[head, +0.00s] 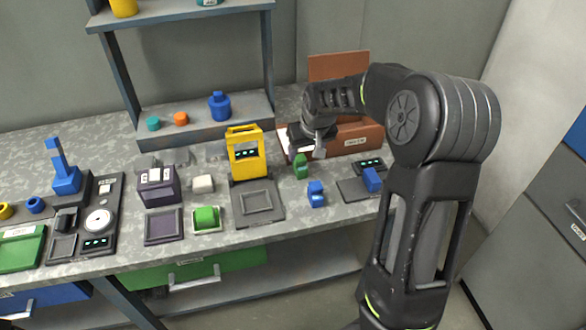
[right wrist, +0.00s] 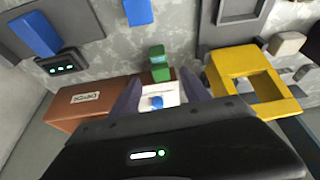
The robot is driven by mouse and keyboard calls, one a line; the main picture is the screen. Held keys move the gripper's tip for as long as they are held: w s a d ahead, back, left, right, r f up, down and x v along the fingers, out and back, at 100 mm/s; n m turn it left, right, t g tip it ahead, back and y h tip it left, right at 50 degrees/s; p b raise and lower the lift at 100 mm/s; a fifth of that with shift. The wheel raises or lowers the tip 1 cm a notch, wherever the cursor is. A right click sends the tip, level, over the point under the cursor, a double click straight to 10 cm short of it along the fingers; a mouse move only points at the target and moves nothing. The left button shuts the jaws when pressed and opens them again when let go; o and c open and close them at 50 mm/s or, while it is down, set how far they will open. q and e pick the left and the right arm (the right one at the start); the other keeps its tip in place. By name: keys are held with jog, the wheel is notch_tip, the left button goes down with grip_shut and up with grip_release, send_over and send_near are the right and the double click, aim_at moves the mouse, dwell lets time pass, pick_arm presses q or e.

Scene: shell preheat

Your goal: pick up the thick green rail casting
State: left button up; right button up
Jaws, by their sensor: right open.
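A small green block-like piece (head: 301,166) stands on the grey speckled worktop, right of the yellow frame-shaped device; it also shows in the right wrist view (right wrist: 159,66). I take it for the green rail casting, though its detail is too small to be certain. My right gripper (head: 306,150) is over the back of the worktop, just behind the green piece. In the right wrist view its two fingers (right wrist: 160,92) are apart with nothing held, and the green piece appears beyond their tips. My left gripper is out of view.
The yellow device (head: 244,153) stands close left of the right gripper. A brown bin (head: 352,138) with a label is under and beside my right forearm. Blue pieces (head: 316,194) and (head: 372,180) stand in front. A shelf unit (head: 205,125) rises behind.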

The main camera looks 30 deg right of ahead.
aim_at(301, 160)
jog(key=shift+w+f, duration=0.3)
jog(key=shift+f, duration=0.3)
jog(key=shift+w, duration=0.15)
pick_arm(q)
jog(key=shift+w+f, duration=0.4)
pick_arm(e)
jog(key=shift+r, duration=0.15)
jog(key=shift+x, duration=1.3)
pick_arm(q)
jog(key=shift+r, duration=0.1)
